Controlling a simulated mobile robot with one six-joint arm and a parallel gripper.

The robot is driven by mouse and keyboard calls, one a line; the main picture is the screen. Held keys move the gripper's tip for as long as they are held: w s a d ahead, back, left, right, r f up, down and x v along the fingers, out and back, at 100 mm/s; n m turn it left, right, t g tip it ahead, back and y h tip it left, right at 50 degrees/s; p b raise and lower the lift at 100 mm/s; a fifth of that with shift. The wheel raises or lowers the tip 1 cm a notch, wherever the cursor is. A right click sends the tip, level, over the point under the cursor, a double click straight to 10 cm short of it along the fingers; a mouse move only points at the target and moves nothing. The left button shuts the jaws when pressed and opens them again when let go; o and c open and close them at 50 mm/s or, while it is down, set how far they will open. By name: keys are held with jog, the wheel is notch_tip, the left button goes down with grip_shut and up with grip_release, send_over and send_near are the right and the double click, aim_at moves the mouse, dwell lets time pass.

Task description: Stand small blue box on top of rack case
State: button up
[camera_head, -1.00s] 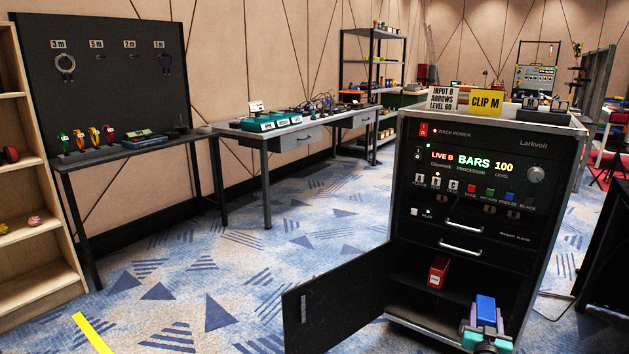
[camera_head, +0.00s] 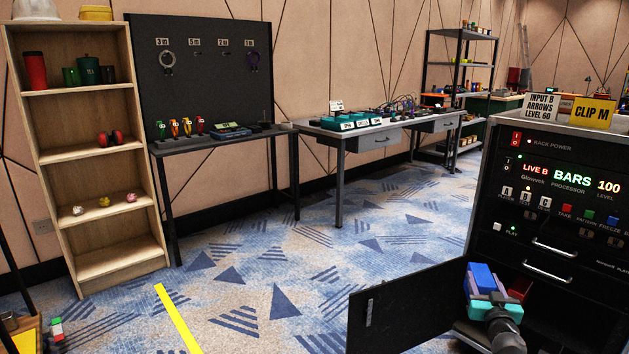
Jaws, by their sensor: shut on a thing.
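The small blue box (camera_head: 482,277) is held in my gripper (camera_head: 492,300), which is shut on it at the lower right. The box is tilted in the picture and its lower part is hidden by the jaws. The rack case (camera_head: 545,200) stands at the right, a black front with lit displays and a grey frame; its right side is cut off by the picture edge. My gripper is in front of the case's lower open compartment, well below its top. Cards reading "INPUT B ARROWS LEVEL 60" (camera_head: 541,107) and "CLIP M" (camera_head: 592,114) stand on the top.
The rack case's door (camera_head: 405,308) hangs open to the left. A red box (camera_head: 520,288) sits in the lower compartment, partly hidden by my gripper. A wooden shelf (camera_head: 95,165) and tables (camera_head: 225,140) line the back wall.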

jog(key=w+a+r+n+y, duration=0.2)
jog(key=a+r+y, duration=0.15)
jog(key=a, duration=0.45)
jog(key=w+a+r+n+y, duration=0.1)
jog(key=a+r+n+y, duration=0.2)
jog(key=a, duration=0.6)
jog(key=w+a+r+n+y, duration=0.2)
jog(key=a+y, duration=0.3)
jog(key=a, duration=0.3)
jog(key=s+a+f+n+g+y, duration=0.2)
jog(key=s+a+n+g+y, duration=0.15)
jog(key=a, duration=0.35)
jog(key=s+a+f+n+g+y, duration=0.25)
jog(key=s+a+n+y, duration=0.2)
jog(key=a, duration=0.25)
notch_tip(320, 180, up, 21)
jog(key=y+p, duration=0.1)
jog(key=p, duration=2.7)
jog(key=shift+a+g+p, duration=0.3)
jog(key=shift+a+p, duration=0.05)
jog(key=shift+p, duration=0.05)
jog(key=shift+a, duration=0.1)
jog(key=shift+a, duration=0.1)
